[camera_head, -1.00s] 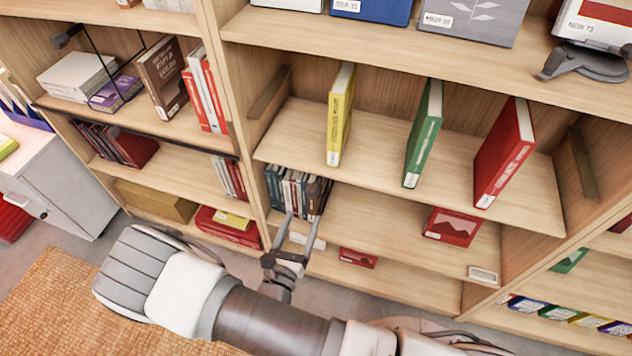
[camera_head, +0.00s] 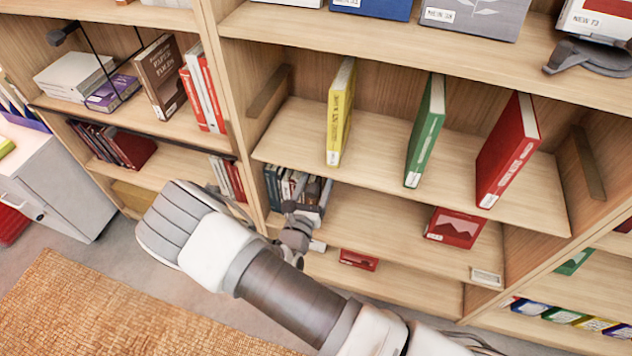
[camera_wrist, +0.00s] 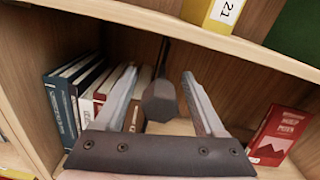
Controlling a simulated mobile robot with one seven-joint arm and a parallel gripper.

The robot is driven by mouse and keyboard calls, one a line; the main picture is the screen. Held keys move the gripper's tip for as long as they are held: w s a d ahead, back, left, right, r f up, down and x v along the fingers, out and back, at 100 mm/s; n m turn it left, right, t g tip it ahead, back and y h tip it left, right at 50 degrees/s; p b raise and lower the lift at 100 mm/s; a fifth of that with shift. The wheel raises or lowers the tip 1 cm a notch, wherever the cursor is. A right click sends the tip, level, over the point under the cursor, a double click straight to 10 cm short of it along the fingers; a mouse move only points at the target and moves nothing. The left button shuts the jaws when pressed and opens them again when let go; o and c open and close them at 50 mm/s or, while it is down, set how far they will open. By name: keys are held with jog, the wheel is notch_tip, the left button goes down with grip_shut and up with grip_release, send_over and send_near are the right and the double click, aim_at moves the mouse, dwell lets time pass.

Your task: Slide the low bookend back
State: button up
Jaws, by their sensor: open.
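The low bookend (camera_wrist: 161,100) is a dark grey piece with a blunt angular block and a thin upright bar behind it. In the wrist view it stands between the fingers of my gripper (camera_wrist: 160,73), which is open, with visible space on both sides. The row of books (camera_wrist: 82,92) stands to the left, and my left finger overlaps its right end. In the head view the books (camera_head: 285,188) are at the left end of the shelf below the yellow book. My wrist covers part of them, and the bookend cannot be made out there.
A red book with a mountain cover (camera_wrist: 276,135) stands to the right on the same shelf, also in the head view (camera_head: 455,228). The shelf board above (camera_head: 375,140) holds a yellow (camera_head: 340,115), a green (camera_head: 425,130) and a red book (camera_head: 507,150). Bare shelf lies between.

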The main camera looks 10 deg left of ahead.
grip_shut()
dwell(1.3)
